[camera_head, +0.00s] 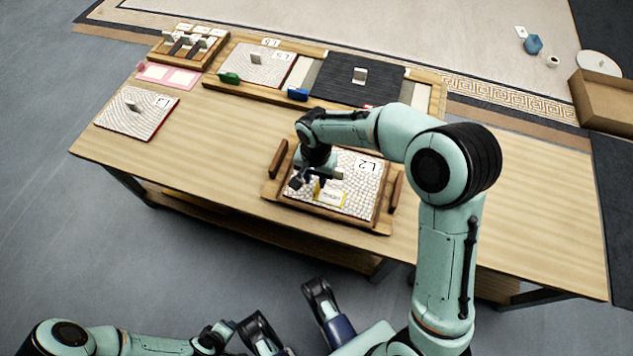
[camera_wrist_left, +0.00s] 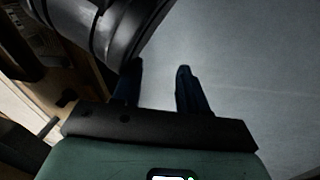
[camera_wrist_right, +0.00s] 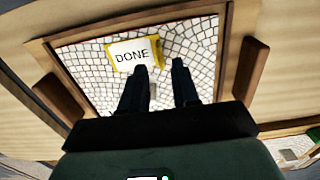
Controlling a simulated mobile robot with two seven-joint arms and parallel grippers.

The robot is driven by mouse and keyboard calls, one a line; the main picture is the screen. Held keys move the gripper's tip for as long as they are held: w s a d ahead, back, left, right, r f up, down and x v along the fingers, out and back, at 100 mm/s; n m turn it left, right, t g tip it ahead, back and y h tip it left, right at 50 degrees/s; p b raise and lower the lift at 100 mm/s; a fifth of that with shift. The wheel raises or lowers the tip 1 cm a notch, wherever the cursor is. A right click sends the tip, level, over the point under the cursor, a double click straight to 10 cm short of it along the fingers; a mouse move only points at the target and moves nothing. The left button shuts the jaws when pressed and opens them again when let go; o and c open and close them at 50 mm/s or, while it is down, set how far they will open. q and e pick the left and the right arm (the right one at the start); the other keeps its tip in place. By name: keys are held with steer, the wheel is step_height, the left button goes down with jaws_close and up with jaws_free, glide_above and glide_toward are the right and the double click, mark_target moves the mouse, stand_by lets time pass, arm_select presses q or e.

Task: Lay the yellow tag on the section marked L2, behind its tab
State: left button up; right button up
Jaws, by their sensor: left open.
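The panel marked L2 (camera_head: 366,168) is a white mosaic in a wooden frame on the bench. The yellow tag (camera_head: 330,198) lies on its near part, and its white face reads DONE in the right wrist view (camera_wrist_right: 133,54). My right gripper (camera_wrist_right: 159,66) is over the panel with its fingers apart. One fingertip overlaps the tag's edge in the picture; I cannot tell whether it touches. A small grey piece (camera_wrist_right: 152,95), probably the tab, shows between the fingers. My left gripper (camera_wrist_left: 157,75) is open and empty, away from the bench.
Wooden handles (camera_head: 396,192) and (camera_head: 278,158) flank the L2 panel. Panel L1 (camera_head: 130,117) lies at the left. A long tray (camera_head: 425,100) with panel L5 (camera_head: 258,66) and a dark panel (camera_head: 358,82) stands behind. The bench's right side is clear.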

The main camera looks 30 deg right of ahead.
arm_select(q)
steer(key=r, duration=0.1)
steer(key=r+p, duration=0.1)
steer(key=w+d+r, duration=0.1)
steer(key=shift+d+r+t+p, duration=0.1)
steer(key=shift+r+t+p, duration=0.05)
steer(key=shift+t+p, duration=0.2)
arm_select(e)
step_height(320, 180, up, 8)
steer(key=shift+f, duration=0.1)
